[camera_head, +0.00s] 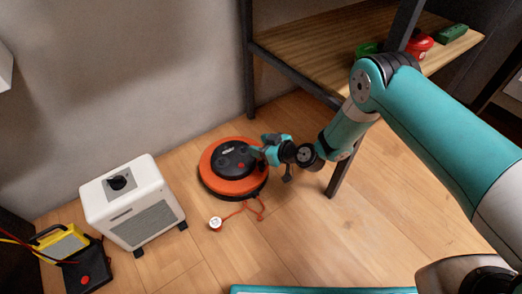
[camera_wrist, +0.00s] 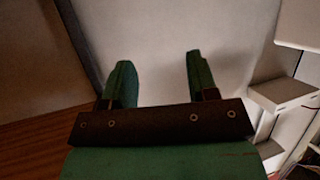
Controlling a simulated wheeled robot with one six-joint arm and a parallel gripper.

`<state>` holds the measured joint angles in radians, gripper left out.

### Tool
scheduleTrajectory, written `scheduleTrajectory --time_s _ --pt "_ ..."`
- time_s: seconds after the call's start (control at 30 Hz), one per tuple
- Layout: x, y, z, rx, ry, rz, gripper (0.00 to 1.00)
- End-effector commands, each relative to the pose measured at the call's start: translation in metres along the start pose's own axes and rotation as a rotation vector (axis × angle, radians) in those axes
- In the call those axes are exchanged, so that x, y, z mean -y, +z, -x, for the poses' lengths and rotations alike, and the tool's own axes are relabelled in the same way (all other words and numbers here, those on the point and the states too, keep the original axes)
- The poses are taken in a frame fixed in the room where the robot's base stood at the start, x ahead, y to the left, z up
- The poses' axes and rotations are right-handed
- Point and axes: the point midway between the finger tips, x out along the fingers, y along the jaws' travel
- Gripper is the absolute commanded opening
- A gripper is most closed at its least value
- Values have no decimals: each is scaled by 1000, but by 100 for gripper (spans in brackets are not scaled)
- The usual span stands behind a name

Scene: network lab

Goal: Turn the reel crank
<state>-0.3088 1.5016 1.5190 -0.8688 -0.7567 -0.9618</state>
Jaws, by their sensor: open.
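The reel (camera_head: 211,182) lies flat on the wooden floor, with an orange rim and a black hub. I cannot make out the crank clearly, and my gripper covers part of the reel's right side. In the wrist view my gripper (camera_wrist: 159,62) shows two green fingers apart with nothing between them. The reel cannot be made out there.
A white box-shaped unit (camera_head: 138,207) with a black knob stands left of the reel. A yellow and black device (camera_head: 62,243) is farther left. A wooden shelf (camera_head: 320,42) on dark legs (camera_head: 338,179) stands right, beside my arm. The floor in front is clear.

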Motion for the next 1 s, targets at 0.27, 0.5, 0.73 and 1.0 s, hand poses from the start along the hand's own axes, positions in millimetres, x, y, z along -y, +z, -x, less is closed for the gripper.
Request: scheduleTrajectory --time_s 0.27,0.5,0.73,1.0 --pt "0 -68 28 0 0 1 54" --pt "0 -90 38 1 0 0 54" --pt "0 -91 39 2 0 0 54" --pt "0 -108 43 8 -16 -4 54"
